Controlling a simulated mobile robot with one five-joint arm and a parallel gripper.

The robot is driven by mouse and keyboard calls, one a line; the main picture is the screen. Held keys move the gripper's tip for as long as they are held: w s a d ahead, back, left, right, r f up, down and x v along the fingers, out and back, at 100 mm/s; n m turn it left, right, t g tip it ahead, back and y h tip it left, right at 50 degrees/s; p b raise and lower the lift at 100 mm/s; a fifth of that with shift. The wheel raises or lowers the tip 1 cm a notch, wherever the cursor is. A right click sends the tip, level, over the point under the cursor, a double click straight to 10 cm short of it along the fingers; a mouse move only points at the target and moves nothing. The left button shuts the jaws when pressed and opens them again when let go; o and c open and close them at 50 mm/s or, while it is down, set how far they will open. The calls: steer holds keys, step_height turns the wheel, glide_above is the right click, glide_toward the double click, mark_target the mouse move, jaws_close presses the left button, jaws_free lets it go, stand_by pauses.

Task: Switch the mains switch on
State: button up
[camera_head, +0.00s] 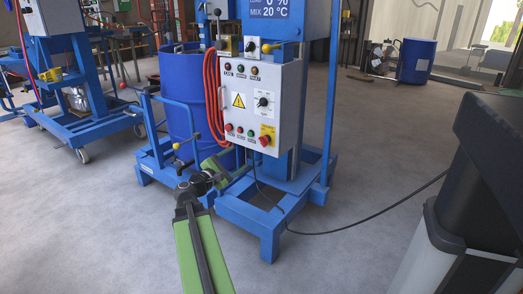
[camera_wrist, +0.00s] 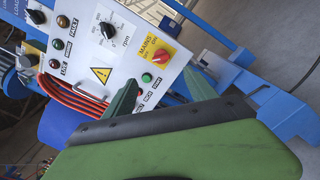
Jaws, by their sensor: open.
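The mains switch (camera_head: 265,140) is a red rotary knob on a yellow plate at the lower right of the grey control panel (camera_head: 287,95). In the wrist view the mains switch (camera_wrist: 158,56) is near the middle, just beyond the fingertips, with "MAINS" lettering beside it. Its knob setting is too small to tell. My gripper (camera_head: 231,163) is in front of and below the panel. In the wrist view its two green fingers (camera_wrist: 160,76) are spread apart and empty, with a green button (camera_wrist: 147,77) showing between them. The gripper appears apart from the switch.
A black rpm dial (camera_wrist: 107,30) and indicator lamps are on the same panel. Orange cable (camera_head: 213,95) hangs left of the panel, beside a blue drum (camera_head: 180,85). A blue frame foot (camera_head: 270,240) stands below. A black cable (camera_head: 365,217) crosses the open floor.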

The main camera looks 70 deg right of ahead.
mark_target(261, 142)
steer(key=x, duration=1.7)
steer(key=shift+d, duration=0.1)
steer(key=shift+c, duration=0.2)
